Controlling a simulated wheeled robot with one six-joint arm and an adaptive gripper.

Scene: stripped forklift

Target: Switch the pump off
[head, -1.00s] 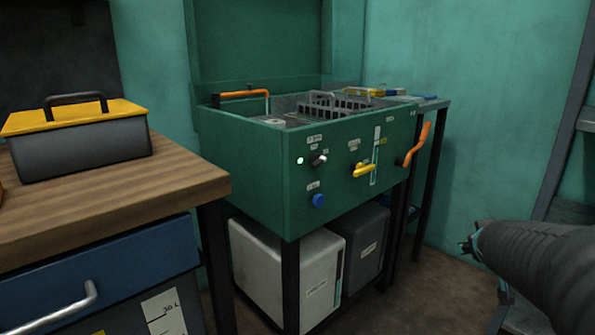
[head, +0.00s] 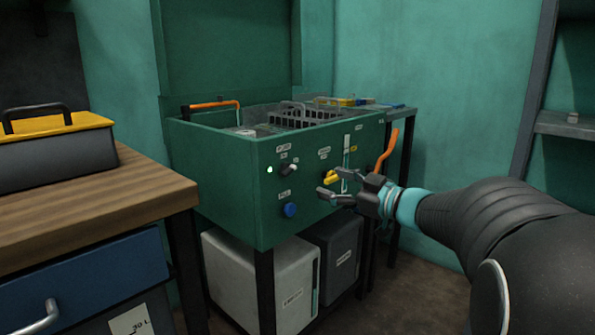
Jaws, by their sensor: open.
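The green parts washer (head: 225,165) stands against the wall with its control panel facing me. On the panel are a small lit lamp (head: 269,170), whitish-green, and a black switch knob with a pale tip (head: 289,168) beside it. A blue button (head: 290,210) sits below them. A yellow valve handle (head: 331,178) is to the right. The small labels are too blurred to read. My gripper (head: 327,182) is open and empty, in front of the panel's right half. It lies right of the switch and blue button, and its fingers point left and partly overlap the yellow handle.
An orange lever (head: 386,152) sticks out at the panel's right end, close behind my gripper. A wooden workbench (head: 120,205) with a yellow-lidded toolbox (head: 55,145) is on the left. White (head: 275,285) and dark (head: 340,255) containers stand under the washer.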

